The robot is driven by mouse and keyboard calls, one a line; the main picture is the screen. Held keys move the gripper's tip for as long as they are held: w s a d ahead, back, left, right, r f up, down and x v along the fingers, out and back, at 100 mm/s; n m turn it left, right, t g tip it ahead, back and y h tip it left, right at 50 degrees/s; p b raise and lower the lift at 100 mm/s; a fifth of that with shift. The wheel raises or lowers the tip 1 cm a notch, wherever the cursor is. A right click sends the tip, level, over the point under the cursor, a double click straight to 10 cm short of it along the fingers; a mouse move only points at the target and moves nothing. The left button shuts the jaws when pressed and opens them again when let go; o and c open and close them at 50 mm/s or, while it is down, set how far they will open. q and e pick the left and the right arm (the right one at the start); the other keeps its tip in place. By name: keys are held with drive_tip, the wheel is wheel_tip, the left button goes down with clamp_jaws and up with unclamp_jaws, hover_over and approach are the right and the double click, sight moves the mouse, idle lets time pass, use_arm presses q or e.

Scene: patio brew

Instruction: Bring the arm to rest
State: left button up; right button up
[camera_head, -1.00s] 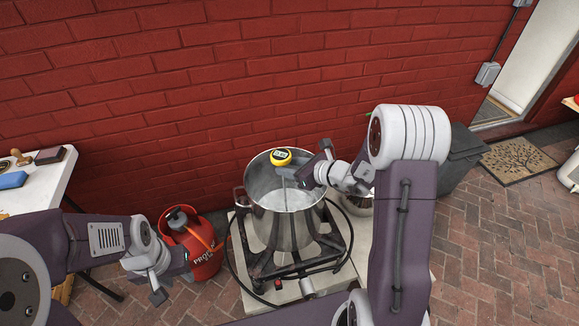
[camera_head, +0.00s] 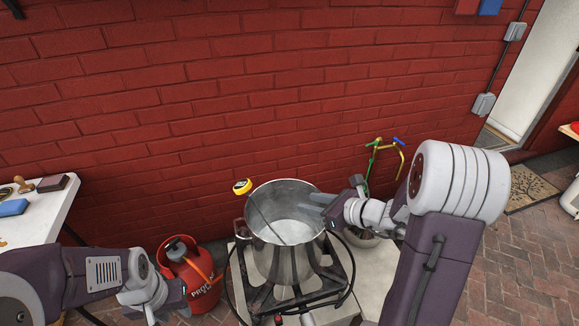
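My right gripper (camera_head: 322,205) is over the right rim of the steel pot (camera_head: 283,262), pointing left. Its fingers look apart, with nothing between them. A thermometer with a yellow head (camera_head: 242,187) leans on the pot's left rim. Its thin stem slants down into the pale liquid inside, apart from the gripper. My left gripper (camera_head: 152,312) is low at the left, in front of the red gas cylinder (camera_head: 203,281). The lower picture edge cuts it off, so its fingers are unclear.
The pot stands on a black burner frame (camera_head: 262,299). Behind my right arm are a green-and-yellow tap fitting (camera_head: 378,145) and a partly hidden metal vessel. A white table (camera_head: 62,197) with small items is at left. The brick wall closes the back.

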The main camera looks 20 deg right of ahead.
drive_tip(key=s+a+r+n+g+y+p, duration=0.1)
drive_tip(key=s+a+r+n+g+p, duration=0.2)
drive_tip(key=a, duration=0.4)
drive_tip(key=s+a+r+n+g+y+p, duration=0.2)
drive_tip(key=s+a+n, duration=0.3)
drive_tip(key=a, duration=0.2)
drive_tip(key=s+d+f+n+g+h+p, duration=0.1)
drive_tip(key=s+d+f+n+g+h, duration=0.15)
drive_tip(key=s+n, duration=0.4)
drive_tip(key=s+d+f+n+g+h+p, duration=0.1)
drive_tip(key=s+f+n+g+h, duration=0.15)
drive_tip(key=s+n+h, duration=0.35)
drive_tip(key=w+d+f+n+h, duration=0.1)
drive_tip(key=w+d+n, duration=0.2)
drive_tip(key=d+n, duration=0.5)
drive_tip(key=shift+w+t, duration=0.25)
drive_tip(key=shift+t, duration=0.15)
drive_tip(key=shift+d+n, duration=0.1)
drive_tip(key=shift+n, duration=0.15)
